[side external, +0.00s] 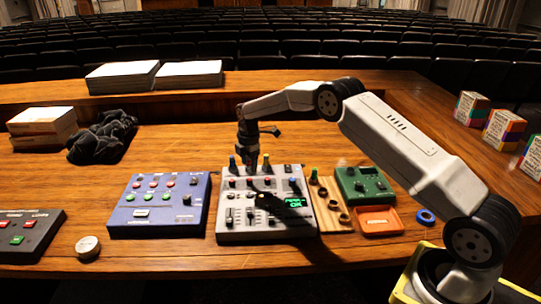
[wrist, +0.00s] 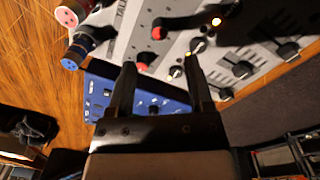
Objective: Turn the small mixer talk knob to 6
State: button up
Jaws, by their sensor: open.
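The small mixer (side external: 266,230) is a grey panel with knobs, sliders, lit buttons and a green display reading PEAK OK, standing mid-desk. In the wrist view the mixer (wrist: 210,60) fills the upper part, with red-capped knobs (wrist: 158,33), dark knobs and orange lights. Lettering that seems to read TALK (wrist: 122,15) shows near its edge; I cannot tell for sure which knob it marks or its setting. My gripper (side external: 247,170) points down over the mixer's back part. In the wrist view my gripper (wrist: 160,65) is open, with nothing held between its fingers.
A blue control box (side external: 160,205) stands left of the mixer. Dark cloth (side external: 102,138) and books (side external: 42,128) are back left. Free desk lies behind the blue box.

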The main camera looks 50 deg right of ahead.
aim_at(249, 180)
jog(key=shift+w+f, duration=0.15)
jog(key=shift+f, duration=3.15)
grip_shut()
